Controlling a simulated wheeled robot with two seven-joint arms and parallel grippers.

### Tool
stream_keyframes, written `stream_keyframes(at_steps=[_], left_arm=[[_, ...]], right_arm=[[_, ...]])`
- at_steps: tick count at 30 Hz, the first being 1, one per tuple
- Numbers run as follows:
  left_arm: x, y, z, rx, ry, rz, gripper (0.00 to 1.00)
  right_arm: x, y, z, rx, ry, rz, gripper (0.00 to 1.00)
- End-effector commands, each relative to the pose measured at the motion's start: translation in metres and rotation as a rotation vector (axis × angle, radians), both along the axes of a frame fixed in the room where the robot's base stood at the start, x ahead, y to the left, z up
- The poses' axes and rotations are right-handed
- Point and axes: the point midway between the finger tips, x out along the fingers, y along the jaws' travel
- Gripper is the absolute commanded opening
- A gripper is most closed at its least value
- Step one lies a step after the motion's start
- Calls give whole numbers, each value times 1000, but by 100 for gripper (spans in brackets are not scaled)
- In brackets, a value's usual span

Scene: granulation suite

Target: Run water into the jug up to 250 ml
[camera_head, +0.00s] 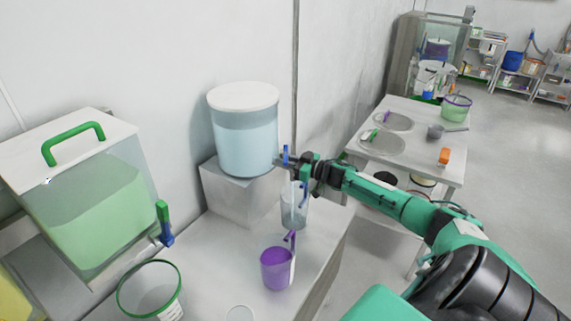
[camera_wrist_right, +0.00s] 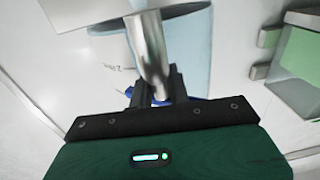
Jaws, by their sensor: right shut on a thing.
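A clear jug (camera_head: 294,212) stands on the bench under the tap of the water tank (camera_head: 245,145), which is a pale blue drum with a white lid. The jug's marks and water level are too small to read in the head view. My right gripper (camera_head: 286,161) is at the tap in front of the tank, shut on the blue tap lever (camera_head: 285,152). In the right wrist view a metal tube (camera_wrist_right: 150,50) crosses in front of the jaws, and a bit of blue shows between them. My left gripper is not in view.
The tank sits on a grey block (camera_head: 236,194). A purple jug (camera_head: 275,270) stands in front of the clear jug. A green-liquid tank (camera_head: 95,215) with its own tap and a green-rimmed bucket (camera_head: 150,291) are at the left. A side table (camera_head: 412,143) is behind.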

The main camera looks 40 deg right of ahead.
Motion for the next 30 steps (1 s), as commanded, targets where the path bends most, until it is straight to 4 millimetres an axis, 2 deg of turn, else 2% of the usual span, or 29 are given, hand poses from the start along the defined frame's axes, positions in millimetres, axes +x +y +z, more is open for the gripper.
stream_keyframes(at_steps=[16,17,19,30], left_arm=[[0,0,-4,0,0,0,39],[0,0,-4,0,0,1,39],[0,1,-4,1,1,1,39],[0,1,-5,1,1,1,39]], right_arm=[[0,0,2,0,-2,28,0],[0,0,2,0,-2,28,24],[0,0,1,-1,-1,28,37],[-2,-1,0,-1,0,28,37]])
